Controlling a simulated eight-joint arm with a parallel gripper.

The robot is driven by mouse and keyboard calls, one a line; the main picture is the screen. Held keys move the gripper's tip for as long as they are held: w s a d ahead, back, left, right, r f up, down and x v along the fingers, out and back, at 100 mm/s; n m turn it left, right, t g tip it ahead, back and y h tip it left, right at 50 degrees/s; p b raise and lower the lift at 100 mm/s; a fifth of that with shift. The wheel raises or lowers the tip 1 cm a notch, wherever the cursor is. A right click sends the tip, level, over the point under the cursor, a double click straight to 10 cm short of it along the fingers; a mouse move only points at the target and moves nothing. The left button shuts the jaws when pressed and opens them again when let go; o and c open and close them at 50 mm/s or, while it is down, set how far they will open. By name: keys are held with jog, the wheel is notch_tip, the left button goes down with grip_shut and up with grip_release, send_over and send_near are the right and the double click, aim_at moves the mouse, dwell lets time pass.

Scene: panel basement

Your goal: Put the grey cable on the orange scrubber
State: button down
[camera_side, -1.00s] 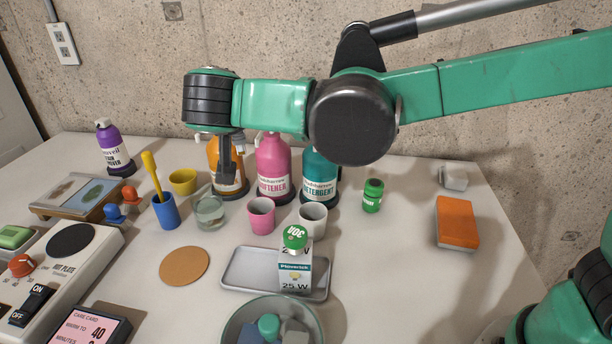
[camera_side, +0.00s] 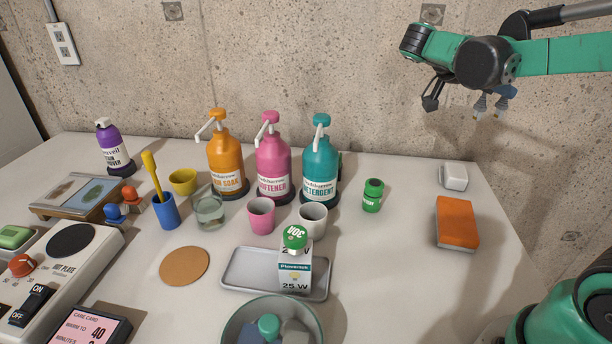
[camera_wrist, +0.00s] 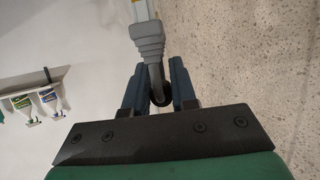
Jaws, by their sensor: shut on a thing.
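The orange scrubber (camera_side: 458,222) lies flat on the right of the table, its orange face up over a pale underside. My gripper is high above the back right of the table, well clear of the scrubber, and mostly hidden behind my arm's joint in the side view. In the wrist view my gripper (camera_wrist: 158,88) has its dark blue fingers closed around the grey cable (camera_wrist: 152,50). A ribbed grey end of the cable shows just past the fingers. In the side view pale ends of the cable (camera_side: 480,105) appear to hang below my arm.
Pump bottles (camera_side: 320,170), cups (camera_side: 312,217) and a metal tray (camera_side: 232,270) holding a box fill the middle. The table around the scrubber is clear.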

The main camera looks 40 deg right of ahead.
notch_tip(320, 180, down, 18)
jog(key=shift+f, duration=0.25)
dwell(0.4)
jog(key=shift+f, duration=0.1)
jog(key=c, duration=0.7)
grip_release()
